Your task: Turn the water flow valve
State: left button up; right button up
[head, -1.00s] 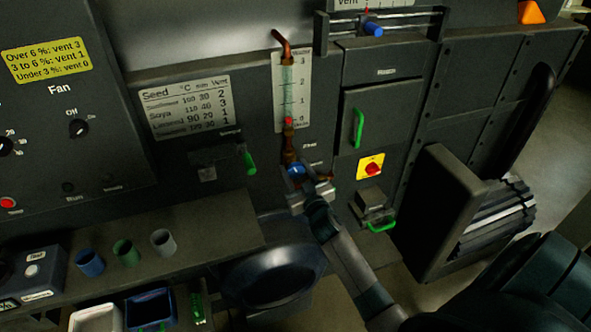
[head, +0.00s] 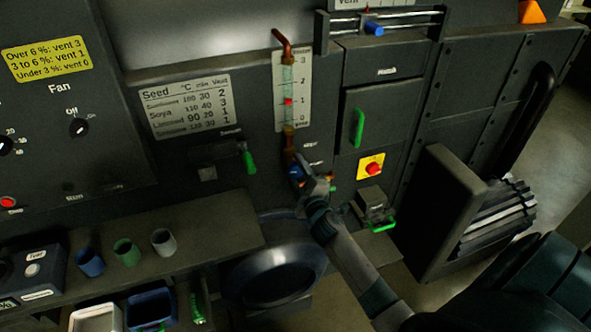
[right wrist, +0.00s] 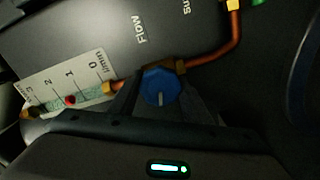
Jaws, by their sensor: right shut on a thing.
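The water flow valve is a blue round knob (head: 295,171) on the dark panel, below the flow gauge (head: 305,90). In the right wrist view the knob (right wrist: 160,86) sits between my right gripper's fingers, its white mark pointing down in the picture. My right gripper (head: 303,178) is shut on the knob. The gauge's red float (head: 288,101) stands near the 1 mark; it also shows near 1 in the right wrist view (right wrist: 70,100). The gripper hides part of the knob in the head view. My left gripper is not in view.
A green-handled lever (head: 249,162) is left of the knob. A red-on-yellow switch (head: 372,168) and a green-handled hatch (head: 359,127) are to the right. A shelf (head: 205,238) with several cups is at lower left. A round dark drum (head: 270,272) lies below.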

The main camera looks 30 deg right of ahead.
jog(key=n, duration=0.6)
jog(key=shift+f+n, duration=0.1)
jog(key=shift+n, duration=0.3)
jog(key=shift+a, duration=0.1)
jog(key=o, duration=1)
jog(key=shift+o, duration=0.2)
jog(key=shift+s, duration=0.15)
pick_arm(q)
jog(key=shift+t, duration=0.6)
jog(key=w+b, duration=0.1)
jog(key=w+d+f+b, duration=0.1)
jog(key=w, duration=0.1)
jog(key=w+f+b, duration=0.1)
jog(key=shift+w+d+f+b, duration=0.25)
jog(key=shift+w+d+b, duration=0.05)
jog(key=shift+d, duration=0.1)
pick_arm(e)
jog(key=v, duration=1.7)
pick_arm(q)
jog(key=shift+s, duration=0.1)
pick_arm(e)
jog(key=shift+s, duration=0.1)
